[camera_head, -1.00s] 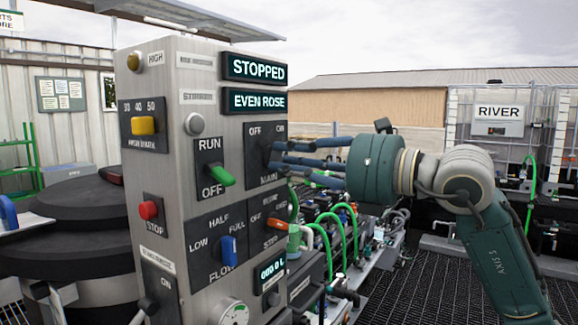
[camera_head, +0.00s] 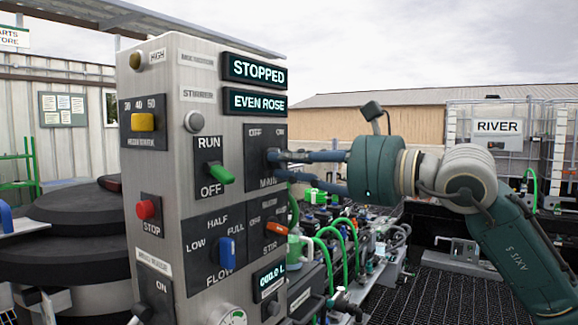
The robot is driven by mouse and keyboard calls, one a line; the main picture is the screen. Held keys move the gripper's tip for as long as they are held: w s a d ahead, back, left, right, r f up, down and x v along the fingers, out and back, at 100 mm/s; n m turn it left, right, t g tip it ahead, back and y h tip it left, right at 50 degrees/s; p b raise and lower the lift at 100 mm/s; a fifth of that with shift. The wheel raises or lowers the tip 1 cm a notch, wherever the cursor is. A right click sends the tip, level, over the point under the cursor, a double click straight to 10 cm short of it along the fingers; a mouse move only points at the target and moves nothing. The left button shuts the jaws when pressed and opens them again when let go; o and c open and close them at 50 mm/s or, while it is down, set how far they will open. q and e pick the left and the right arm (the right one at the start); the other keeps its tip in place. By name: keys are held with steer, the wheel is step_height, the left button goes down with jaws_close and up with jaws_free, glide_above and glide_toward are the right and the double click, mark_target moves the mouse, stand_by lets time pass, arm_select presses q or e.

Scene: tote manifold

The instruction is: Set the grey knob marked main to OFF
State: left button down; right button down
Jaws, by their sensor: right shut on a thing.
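The control panel (camera_head: 205,120) is a grey box with several knobs and two displays reading STOPPED and EVEN ROSE. The MAIN switch plate (camera_head: 256,137) is dark, on its right-hand face, with OFF at upper left and another label at upper right. My right gripper (camera_head: 275,165) reaches in from the right and is shut on the grey main knob. The fingers hide most of the knob, so I cannot tell which mark it points to. My left gripper is not in view.
A green RUN/OFF knob (camera_head: 221,173) sits just left of the main plate. Below are a blue FLOW knob (camera_head: 227,250) and an orange STIR knob (camera_head: 274,228). A red STOP button (camera_head: 146,209) is on the left face. Green hoses and fittings crowd the space behind the panel.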

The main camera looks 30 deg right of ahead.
steer(key=shift+n, duration=0.5)
steer(key=c, duration=1.6)
jaws_free()
steer(key=shift+o, duration=0.2)
steer(key=shift+s+d, duration=0.1)
steer(key=v, duration=1.2)
